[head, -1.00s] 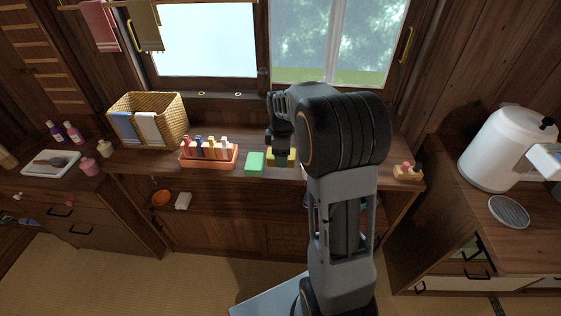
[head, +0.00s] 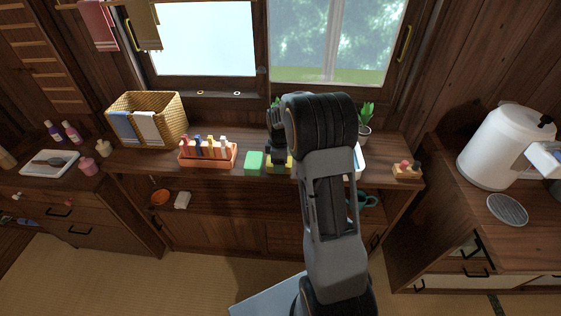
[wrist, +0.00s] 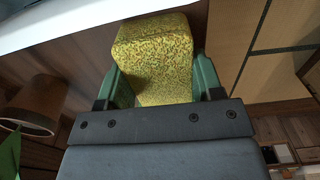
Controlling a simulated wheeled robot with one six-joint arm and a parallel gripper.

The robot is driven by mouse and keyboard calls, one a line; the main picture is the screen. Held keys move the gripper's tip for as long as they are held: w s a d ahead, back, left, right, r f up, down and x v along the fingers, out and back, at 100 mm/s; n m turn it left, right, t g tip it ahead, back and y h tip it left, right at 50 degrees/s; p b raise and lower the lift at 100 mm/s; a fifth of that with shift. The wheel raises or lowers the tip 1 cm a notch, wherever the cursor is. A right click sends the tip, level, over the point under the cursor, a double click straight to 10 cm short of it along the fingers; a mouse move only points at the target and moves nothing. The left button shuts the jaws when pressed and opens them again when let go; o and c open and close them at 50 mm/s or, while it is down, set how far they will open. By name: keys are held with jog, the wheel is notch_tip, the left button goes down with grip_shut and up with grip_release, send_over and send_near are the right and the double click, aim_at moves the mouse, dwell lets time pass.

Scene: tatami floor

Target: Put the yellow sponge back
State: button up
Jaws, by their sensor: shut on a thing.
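The yellow sponge (wrist: 155,62) is a speckled block that fills the space between the green fingers of my gripper (wrist: 162,84) in the wrist view. My gripper is shut on it. In the head view my gripper (head: 279,150) is over the wooden counter, and a bit of the yellow sponge (head: 289,162) shows beside the green block (head: 254,162). My arm hides the rest of it. I cannot tell whether the sponge touches the counter.
An orange rack (head: 208,155) with several coloured items and a wicker basket (head: 148,118) stand to the left on the counter (head: 135,160). A potted plant (head: 366,115), a white-edged object (head: 359,158) and a small wooden stand (head: 407,170) are to the right.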

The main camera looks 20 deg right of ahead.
jog(key=o, duration=0.8)
jog(key=shift+o, duration=0.2)
notch_tip(320, 180, up, 12)
jog(key=s+a+r+m+t, duration=0.1)
jog(key=s+a+m, duration=0.4)
jog(key=s, duration=0.6)
jog(key=s+a+r+m+t, duration=0.1)
jog(key=s+a+m+t, duration=0.1)
jog(key=s+a+m, duration=0.4)
jog(key=s+m, duration=0.1)
jog(key=s, duration=0.4)
jog(key=shift+r+p, duration=0.1)
jog(key=shift+p, duration=0.25)
